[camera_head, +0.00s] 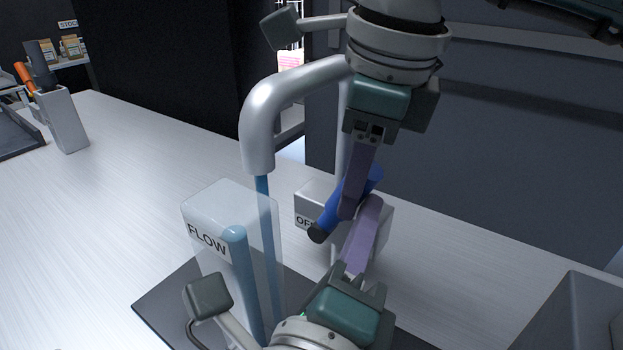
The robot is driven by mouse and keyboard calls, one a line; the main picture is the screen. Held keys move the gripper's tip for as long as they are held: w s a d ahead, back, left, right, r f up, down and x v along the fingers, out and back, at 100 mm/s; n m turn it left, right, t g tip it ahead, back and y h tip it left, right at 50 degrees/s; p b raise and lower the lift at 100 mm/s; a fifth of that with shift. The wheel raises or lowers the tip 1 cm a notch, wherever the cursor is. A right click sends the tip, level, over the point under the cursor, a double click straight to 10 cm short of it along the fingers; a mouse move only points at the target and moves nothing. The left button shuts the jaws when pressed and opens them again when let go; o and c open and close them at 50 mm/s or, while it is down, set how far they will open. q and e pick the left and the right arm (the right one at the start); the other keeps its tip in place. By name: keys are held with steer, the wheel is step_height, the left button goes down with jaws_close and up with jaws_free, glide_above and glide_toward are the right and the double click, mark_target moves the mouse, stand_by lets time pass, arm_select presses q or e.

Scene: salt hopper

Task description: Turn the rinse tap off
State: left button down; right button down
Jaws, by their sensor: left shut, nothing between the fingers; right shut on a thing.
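The rinse tap has a grey curved spout (262,120), and a blue stream (268,235) runs down from it. Its blue lever (332,215) slants down to the left; its dark end overlaps the "OFF" label on the grey valve box (312,196). A clear panel marked FLOW (205,215) holds a tall blue column. My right gripper (350,208), reaching down from the top, is shut on the blue lever. My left gripper (371,205), reaching up from the bottom, is shut and empty just right of the lever; whether it touches is unclear.
A dark mat (160,305) lies under the tap on the pale counter (130,190). A grey box (590,310) stands at lower right.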

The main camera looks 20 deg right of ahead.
steer(key=shift+s, duration=0.1)
steer(key=c, duration=0.5)
jaws_free()
steer(key=shift+f, duration=0.1)
steer(key=shift+c, duration=0.2)
steer(key=shift+s, duration=0.1)
